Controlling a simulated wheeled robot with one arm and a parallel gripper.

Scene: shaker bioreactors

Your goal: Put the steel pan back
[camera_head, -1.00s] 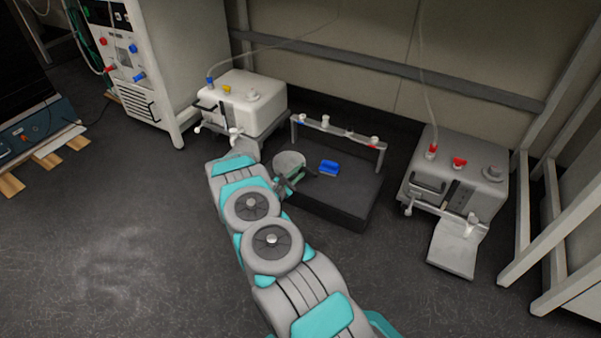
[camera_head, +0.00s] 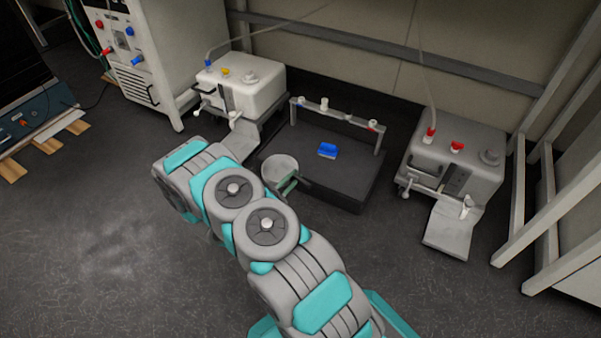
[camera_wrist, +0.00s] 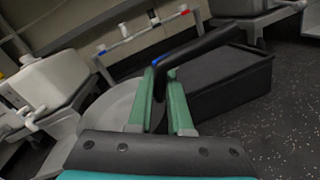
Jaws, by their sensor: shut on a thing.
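The steel pan (camera_head: 281,167) is a round, shallow grey dish with a dark handle. In the head view it is at the left front edge of a low black platform (camera_head: 335,188), partly over that edge in the picture. I cannot tell whether it touches. My gripper (camera_head: 289,185) has green fingers shut on the pan's handle. In the wrist view the fingers (camera_wrist: 161,75) close around the black handle (camera_wrist: 205,43), and the pan's grey disc (camera_wrist: 112,108) shows left of them, partly hidden by the finger.
A blue block (camera_head: 327,150) lies on the platform, behind which stands a rail (camera_head: 338,115) with small fittings. A white machine (camera_head: 243,85) stands left, a grey machine (camera_head: 458,160) with a sloping tray (camera_head: 449,236) right. The floor at front left is clear.

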